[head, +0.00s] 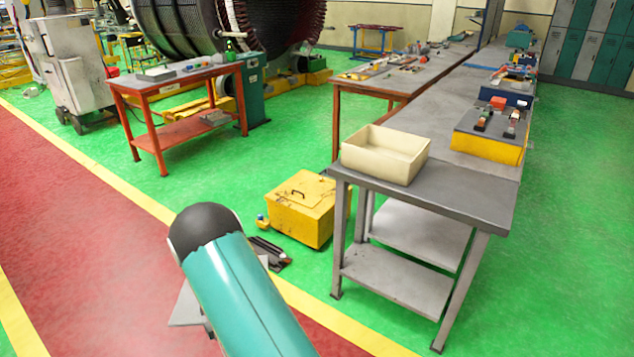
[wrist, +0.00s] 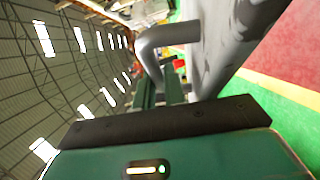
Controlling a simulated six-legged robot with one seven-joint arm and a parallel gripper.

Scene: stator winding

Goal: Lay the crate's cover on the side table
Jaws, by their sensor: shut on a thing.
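In the wrist view my gripper (wrist: 165,92) is shut on a grey bent handle. The handle joins a grey panel (wrist: 222,45), which looks like the cover and is tilted close to the camera. In the head view my teal arm hides the gripper; a thin grey piece (head: 186,308) that may be the cover shows beside it. A yellow crate (head: 297,222) with a dark handle on its top stands on the green floor. An orange-legged table (head: 165,85) is at upper left. A grey table (head: 455,190) is at right; I cannot tell which is the side table.
A cream open bin (head: 385,155) stands on the grey table's near end, with a yellow box (head: 488,142) behind it. Small items lie on the orange table, leaving some bare top. Dark objects (head: 272,250) lie by the crate. Green floor is clear between crate and orange table.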

